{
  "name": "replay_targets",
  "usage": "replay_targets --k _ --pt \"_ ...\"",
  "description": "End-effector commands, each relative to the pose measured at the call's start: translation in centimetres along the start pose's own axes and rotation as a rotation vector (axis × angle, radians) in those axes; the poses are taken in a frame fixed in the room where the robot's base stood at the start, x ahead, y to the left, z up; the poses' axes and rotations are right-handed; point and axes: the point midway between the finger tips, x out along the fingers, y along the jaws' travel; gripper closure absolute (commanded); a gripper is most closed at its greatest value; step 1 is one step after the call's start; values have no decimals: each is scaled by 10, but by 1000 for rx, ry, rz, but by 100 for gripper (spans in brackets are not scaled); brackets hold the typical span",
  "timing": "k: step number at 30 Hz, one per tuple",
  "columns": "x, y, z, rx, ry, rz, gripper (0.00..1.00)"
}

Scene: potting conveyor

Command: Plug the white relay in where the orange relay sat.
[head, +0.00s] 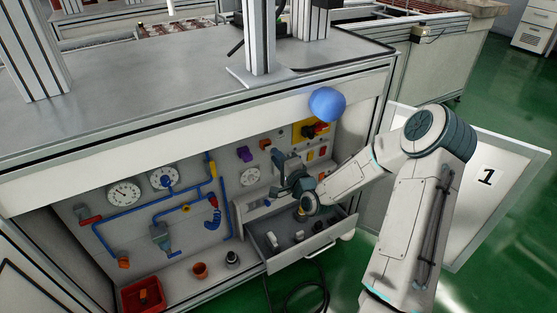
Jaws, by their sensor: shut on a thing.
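My gripper (283,192) is at the open drawer in front of the control panel (185,220), at the end of my arm reaching in from the right. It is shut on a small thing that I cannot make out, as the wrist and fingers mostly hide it. Small pale pieces (272,240) lie in the open drawer (286,262), too small to tell which is the white relay. A small orange piece (265,145) sits high on the panel; I cannot tell whether it is the orange relay. The relay's socket cannot be picked out.
The panel carries gauges (124,193), blue pipes (130,220), a purple block (244,154) and a red switch on yellow (313,130). A blue dome (326,104) juts above. A red bin (143,296) and brown cup (200,270) stand lower left. An open door (500,215) is at right.

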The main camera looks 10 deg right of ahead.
Motion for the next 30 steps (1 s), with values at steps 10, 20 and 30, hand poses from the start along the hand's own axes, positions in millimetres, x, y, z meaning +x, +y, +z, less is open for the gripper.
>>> replay_targets --k 10,20,30 --pt "9 0 0 0 0 -1 100" --pt "12 0 0 0 1 0 55" --pt "4 -1 -1 0 1 1 55"
